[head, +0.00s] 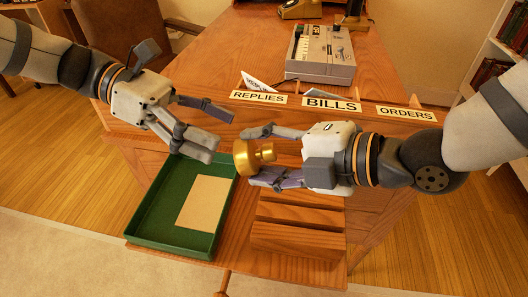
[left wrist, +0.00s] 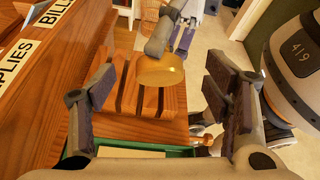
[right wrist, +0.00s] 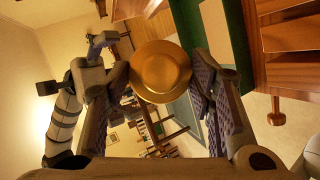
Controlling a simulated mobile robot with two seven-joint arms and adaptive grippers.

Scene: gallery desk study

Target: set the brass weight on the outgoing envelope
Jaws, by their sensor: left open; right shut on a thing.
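The brass weight (head: 251,153) is a gold knobbed disc held in my right gripper (head: 262,155), to the right of the green tray's upper right corner. It also shows in the left wrist view (left wrist: 160,70) and between the fingers in the right wrist view (right wrist: 160,70). The tan envelope (head: 205,202) lies flat inside the green tray (head: 142,215), with nothing on it. I cannot read any mark on it. My left gripper (head: 210,125) is open and empty above the tray's far end, to the left of the weight.
A slotted wooden rack (head: 295,240) stands right of the tray. Labels REPLIES (head: 258,97), BILLS (head: 332,104) and ORDERS (head: 406,113) line a ledge behind the grippers. A grey machine (head: 322,55) sits farther back on the desk.

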